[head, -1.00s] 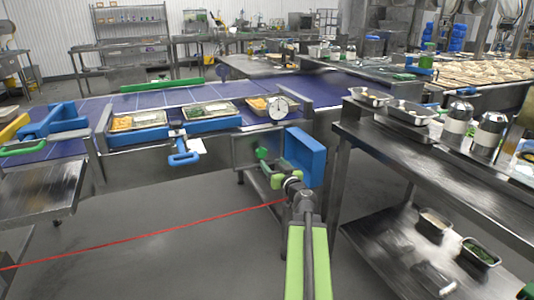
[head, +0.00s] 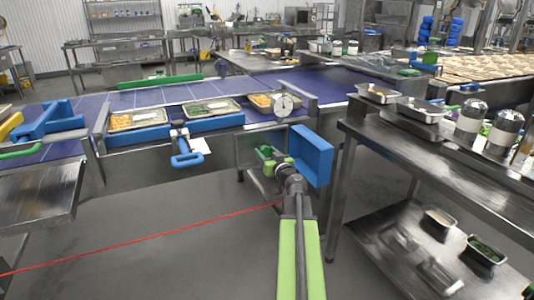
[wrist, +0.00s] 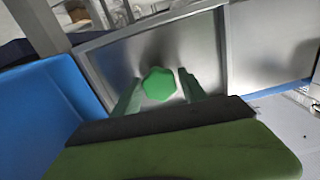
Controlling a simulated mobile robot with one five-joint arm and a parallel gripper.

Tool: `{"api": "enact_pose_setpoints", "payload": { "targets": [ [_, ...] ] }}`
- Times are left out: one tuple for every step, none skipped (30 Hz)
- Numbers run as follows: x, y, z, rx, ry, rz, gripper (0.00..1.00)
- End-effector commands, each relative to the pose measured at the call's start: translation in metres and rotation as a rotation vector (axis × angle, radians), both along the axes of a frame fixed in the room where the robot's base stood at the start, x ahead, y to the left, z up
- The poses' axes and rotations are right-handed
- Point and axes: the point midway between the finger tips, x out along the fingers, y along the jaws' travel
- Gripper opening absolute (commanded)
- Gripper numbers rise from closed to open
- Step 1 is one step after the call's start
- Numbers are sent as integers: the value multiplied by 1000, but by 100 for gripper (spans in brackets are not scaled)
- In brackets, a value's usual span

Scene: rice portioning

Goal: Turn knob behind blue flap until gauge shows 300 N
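The blue flap (head: 312,156) stands swung open at the right of the grey metal box under the conveyor's edge. It also shows at the left of the wrist view (wrist: 40,105). The green knob (wrist: 158,84) sits on the metal panel behind it. My gripper (head: 270,157) is in front of the panel; in the wrist view its green fingers (wrist: 159,80) are open, one on each side of the knob, with small gaps visible. The round white gauge (head: 283,104) stands above the box; its reading is too small to tell.
A steel table (head: 440,150) with trays and canisters stands close on the right. The blue conveyor (head: 130,98) carries food trays at the back. A blue handle (head: 187,159) hangs left of the box. The floor at front left is clear, crossed by a red line.

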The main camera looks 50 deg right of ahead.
Motion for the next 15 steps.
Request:
{"api": "enact_pose_setpoints", "payload": {
  "targets": [
    [0, 0, 0, 0, 0, 0, 42],
    [0, 0, 0, 0, 0, 0, 38],
    [0, 0, 0, 0, 0, 0, 33],
    [0, 0, 0, 0, 0, -1, 29],
    [0, 0, 0, 0, 0, -1, 25],
    [-1, -1, 0, 0, 0, -1, 20],
    [-1, -1, 0, 0, 0, -1, 16],
    [-1, -1, 0, 0, 0, -1, 12],
    [-1, -1, 0, 0, 0, -1, 7],
    [-1, -1, 0, 0, 0, -1, 3],
    [-3, -9, 0, 0, 0, -6, 2],
    [-3, -5, 0, 0, 0, -4, 2],
    [-2, -5, 0, 2, 0, -5, 2],
    [-2, -4, 0, 3, -1, -5, 2],
    [-2, -3, 0, 7, -2, -5, 2]
  ]
}}
